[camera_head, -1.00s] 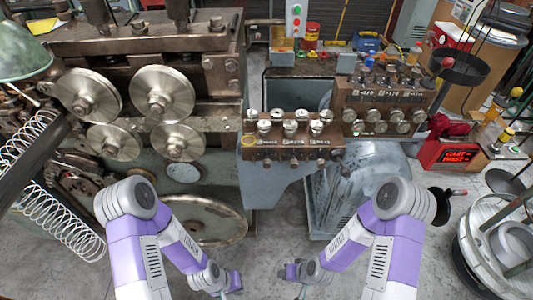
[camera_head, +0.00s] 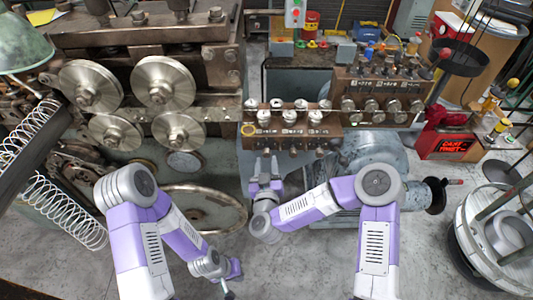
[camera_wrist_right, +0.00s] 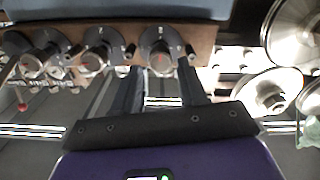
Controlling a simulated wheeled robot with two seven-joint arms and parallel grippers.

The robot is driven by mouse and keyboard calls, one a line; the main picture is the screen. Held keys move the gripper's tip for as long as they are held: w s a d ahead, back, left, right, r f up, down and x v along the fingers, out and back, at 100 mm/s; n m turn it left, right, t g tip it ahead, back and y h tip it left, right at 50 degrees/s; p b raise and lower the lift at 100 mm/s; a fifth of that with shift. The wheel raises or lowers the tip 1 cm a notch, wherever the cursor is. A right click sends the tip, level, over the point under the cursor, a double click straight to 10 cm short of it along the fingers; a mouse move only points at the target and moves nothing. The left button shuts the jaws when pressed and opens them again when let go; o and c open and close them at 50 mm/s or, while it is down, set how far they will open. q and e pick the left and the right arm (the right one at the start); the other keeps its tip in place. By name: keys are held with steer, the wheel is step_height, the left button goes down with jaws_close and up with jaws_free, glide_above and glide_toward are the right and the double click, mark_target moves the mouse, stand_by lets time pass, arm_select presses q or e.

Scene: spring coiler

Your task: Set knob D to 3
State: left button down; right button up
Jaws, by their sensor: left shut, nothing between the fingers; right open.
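The front control panel (camera_head: 300,132) is a brown block with a row of pale knobs along its top and small fittings on its front face. A second panel (camera_head: 385,85) with several knobs stands behind it to the right. I cannot read which knob is D. My right gripper (camera_head: 264,160) is open just below the front panel's left end. In the right wrist view its fingers (camera_wrist_right: 162,75) reach up on either side of a round knob (camera_wrist_right: 160,60) with a red mark; contact cannot be told. My left gripper (camera_head: 232,285) is shut and empty, low over the floor.
Large metal rollers (camera_head: 165,83) and a coiled spring (camera_head: 65,213) are at the left. A grey motor housing (camera_head: 365,150) sits below the panels. A red display box (camera_head: 452,146) stands at the right. Floor is free in the lower middle.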

mark_target(267, 156)
steer(key=shift+w, duration=2.35)
steer(key=c, duration=0.8)
